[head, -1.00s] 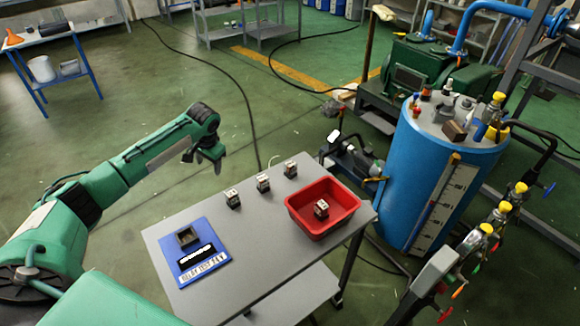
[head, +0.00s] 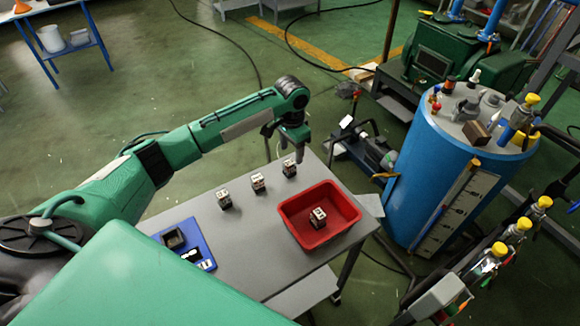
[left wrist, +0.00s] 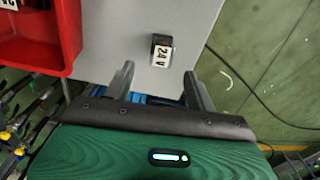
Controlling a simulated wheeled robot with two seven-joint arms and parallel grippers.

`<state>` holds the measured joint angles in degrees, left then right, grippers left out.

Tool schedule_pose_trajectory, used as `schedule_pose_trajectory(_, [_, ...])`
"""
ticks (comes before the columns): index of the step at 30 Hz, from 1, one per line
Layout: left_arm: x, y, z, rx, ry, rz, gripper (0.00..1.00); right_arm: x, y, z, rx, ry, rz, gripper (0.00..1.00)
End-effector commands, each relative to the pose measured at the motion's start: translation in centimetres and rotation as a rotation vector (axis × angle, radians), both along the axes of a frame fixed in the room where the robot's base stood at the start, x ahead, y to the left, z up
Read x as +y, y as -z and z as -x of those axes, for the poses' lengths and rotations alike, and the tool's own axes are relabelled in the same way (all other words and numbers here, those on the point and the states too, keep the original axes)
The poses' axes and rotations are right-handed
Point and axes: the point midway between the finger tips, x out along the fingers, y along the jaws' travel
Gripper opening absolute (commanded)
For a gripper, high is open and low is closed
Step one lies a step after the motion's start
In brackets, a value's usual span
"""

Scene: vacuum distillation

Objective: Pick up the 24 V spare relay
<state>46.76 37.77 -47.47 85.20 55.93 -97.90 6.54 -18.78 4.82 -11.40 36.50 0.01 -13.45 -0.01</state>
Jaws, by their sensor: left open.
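A small dark relay with a white "24 V" label (left wrist: 162,50) stands on the grey table in the left wrist view. It appears to be the far relay of the row (head: 289,168) in the head view, where its label is too small to read. My left gripper (head: 299,153) is above and just beyond that relay, pointing down. In the left wrist view the open left gripper (left wrist: 158,80) has its two fingers apart and empty, and the relay lies ahead of the gap, not between the fingers. My right gripper is out of view.
Two similar relays (head: 258,182) (head: 224,199) stand nearer on the grey table (head: 255,235). A red bin (head: 345,238) holding another relay is to the right. A blue base with a dark socket (head: 200,245) is partly hidden by my body. A blue tank (head: 432,165) stands beyond the table.

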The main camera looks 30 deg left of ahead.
Motion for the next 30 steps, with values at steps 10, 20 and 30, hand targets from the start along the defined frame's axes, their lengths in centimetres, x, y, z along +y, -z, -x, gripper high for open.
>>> schedule_pose_trajectory(10, [0.4, 3.5, 0.6, 0.005, -0.001, -0.001, 0.56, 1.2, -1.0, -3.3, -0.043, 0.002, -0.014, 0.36])
schedule_pose_trajectory(20, [0.4, 6.0, 0.6, -0.001, 0.001, 0.000, 0.56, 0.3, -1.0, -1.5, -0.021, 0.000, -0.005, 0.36])
schedule_pose_trajectory(30, [0.4, 5.9, 0.6, 0.000, 0.000, -0.001, 0.13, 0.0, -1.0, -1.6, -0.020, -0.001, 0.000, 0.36])
